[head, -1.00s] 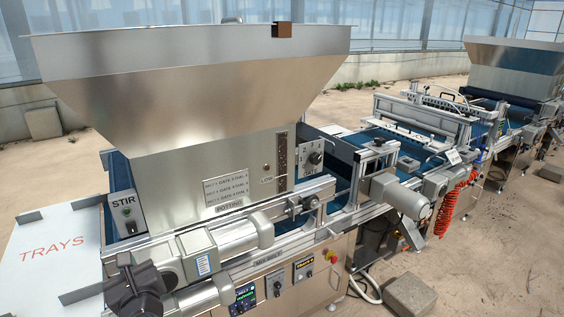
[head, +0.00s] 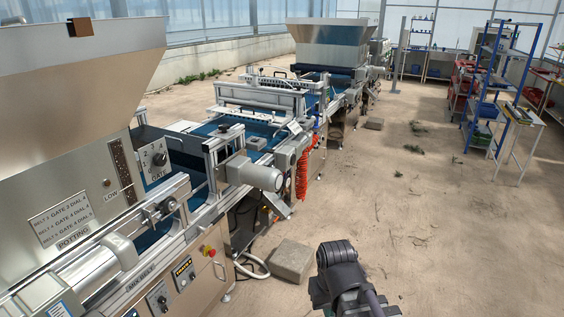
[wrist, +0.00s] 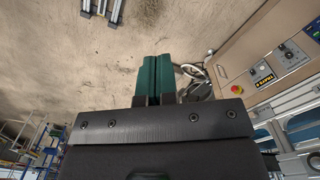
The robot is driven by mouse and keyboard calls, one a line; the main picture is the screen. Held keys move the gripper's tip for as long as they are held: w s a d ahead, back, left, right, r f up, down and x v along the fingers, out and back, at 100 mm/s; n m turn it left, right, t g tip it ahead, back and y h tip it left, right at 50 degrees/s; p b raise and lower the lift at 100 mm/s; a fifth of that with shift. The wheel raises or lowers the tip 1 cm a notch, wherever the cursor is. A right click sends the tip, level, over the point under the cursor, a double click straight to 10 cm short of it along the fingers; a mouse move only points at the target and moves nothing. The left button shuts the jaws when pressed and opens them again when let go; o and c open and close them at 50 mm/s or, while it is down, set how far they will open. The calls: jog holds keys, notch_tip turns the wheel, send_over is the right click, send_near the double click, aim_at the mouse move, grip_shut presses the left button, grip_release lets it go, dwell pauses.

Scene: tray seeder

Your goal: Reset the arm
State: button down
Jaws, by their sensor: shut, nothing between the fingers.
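My gripper (wrist: 155,62) shows in the wrist view with its two green fingers side by side and closed together. Nothing is held between them. The fingers point over bare sandy floor, beside the machine's control panel. In the head view a dark part of my arm (head: 345,275) stands at the bottom right of centre, over open floor and clear of the machine. The fingers cannot be made out in that view.
The potting hopper (head: 75,75) and its mix belt panel (head: 175,285) stand at left. A grey motor (head: 255,175) and red coiled hose (head: 303,172) stick out from the line. A concrete block (head: 292,260) lies on the floor.

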jog(key=d+m, duration=0.2)
jog(key=d, duration=0.7)
jog(key=shift+w+m, duration=0.3)
